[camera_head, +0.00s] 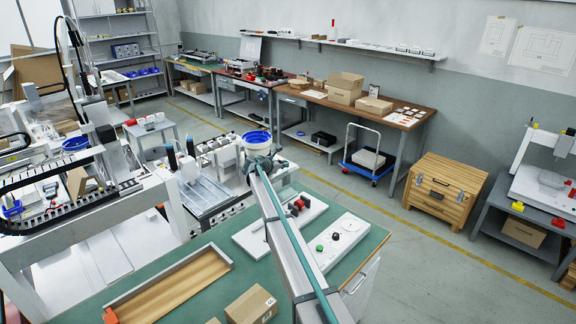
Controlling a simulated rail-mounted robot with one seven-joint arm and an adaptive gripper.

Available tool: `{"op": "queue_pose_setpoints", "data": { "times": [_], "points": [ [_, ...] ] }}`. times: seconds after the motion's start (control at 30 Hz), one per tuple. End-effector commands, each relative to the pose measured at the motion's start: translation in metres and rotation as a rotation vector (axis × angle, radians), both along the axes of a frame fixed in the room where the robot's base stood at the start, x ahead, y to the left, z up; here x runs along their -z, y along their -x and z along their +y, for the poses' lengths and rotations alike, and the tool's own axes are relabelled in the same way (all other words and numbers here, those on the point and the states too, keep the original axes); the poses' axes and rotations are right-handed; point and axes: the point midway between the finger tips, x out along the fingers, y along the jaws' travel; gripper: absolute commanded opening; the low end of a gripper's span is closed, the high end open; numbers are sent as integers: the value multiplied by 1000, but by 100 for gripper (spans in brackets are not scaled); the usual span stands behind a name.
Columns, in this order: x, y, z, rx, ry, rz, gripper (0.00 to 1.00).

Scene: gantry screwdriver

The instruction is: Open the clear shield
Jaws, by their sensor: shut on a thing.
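I cannot pick out the clear shield for certain. A small, pale, see-through box (551,179) sits on the white machine at the far right, but I cannot tell whether it is the shield.
A green-topped bench (205,244) with a wooden-floored tray (180,290), a cardboard box (251,305) and a white button panel (343,236) fills the foreground. Gantry machinery (75,195) stands at left. A wooden chest (442,190) and a blue trolley (366,166) stand on the open floor at right.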

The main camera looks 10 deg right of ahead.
Motion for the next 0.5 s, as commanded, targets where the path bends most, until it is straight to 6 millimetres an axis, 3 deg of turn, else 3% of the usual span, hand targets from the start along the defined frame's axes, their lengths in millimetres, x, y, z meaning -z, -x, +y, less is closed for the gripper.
{"op": "queue_pose_setpoints", "data": {
  "times": [0.37, 0.4, 0.43, 0.5],
  "points": [
    [1, 0, -1, 2, 0, 0, 0],
    [1, 0, -1, 2, 0, 0, 13],
    [1, 0, -1, 2, 0, 0, 18],
    [1, 0, -1, 2, 0, 0, 19]
  ]
}}
